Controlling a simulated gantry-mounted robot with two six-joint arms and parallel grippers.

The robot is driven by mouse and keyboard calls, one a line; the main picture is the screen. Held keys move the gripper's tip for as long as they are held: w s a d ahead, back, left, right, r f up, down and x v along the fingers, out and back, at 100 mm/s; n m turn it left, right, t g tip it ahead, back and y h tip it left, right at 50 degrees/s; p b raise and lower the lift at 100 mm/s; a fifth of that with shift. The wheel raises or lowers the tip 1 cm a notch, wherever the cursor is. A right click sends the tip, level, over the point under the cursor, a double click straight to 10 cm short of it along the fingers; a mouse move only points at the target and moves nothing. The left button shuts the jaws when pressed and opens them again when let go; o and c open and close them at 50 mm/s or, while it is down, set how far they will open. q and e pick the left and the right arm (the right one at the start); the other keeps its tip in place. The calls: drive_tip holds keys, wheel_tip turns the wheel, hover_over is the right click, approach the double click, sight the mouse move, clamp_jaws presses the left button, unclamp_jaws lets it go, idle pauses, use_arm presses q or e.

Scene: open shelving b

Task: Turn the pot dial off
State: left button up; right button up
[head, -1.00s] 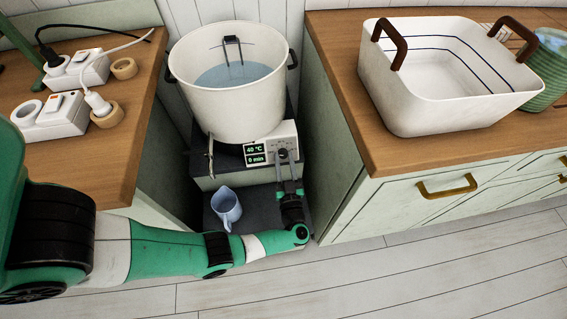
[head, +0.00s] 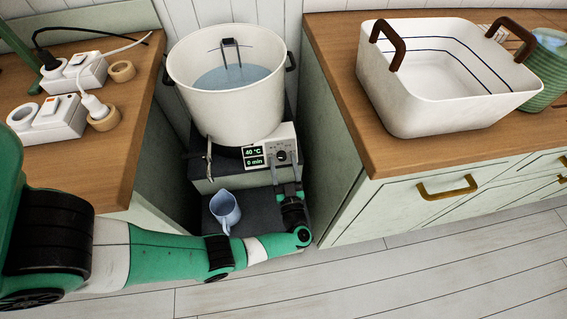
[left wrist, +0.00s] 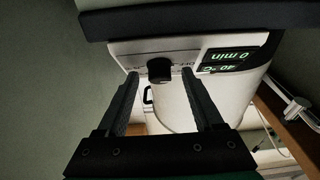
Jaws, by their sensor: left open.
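The white pot (head: 225,103) with water in it stands on a base with a white control panel (head: 256,146). The panel's green display reads 40 °C and 0 min. The dark round dial (head: 281,157) is right of the display. In the left wrist view the panel appears upside down, with the dial (left wrist: 160,70) near the middle. My left gripper (head: 284,170) is open in front of the panel. Its two fingers (left wrist: 160,82) lie on either side of the dial in that view; contact is not visible. My right gripper is not in view.
A blue jug (head: 225,209) stands on the low dark step left of my gripper. A wooden counter with a white basket (head: 440,118) is close on the right. A left counter holds power strips (head: 46,120). A tap (head: 209,158) projects from the pot's front.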

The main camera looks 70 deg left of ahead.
use_arm(q)
drive_tip(key=v, duration=1.1)
drive_tip(key=shift+d, duration=0.3)
drive_tip(key=shift+s, duration=0.1)
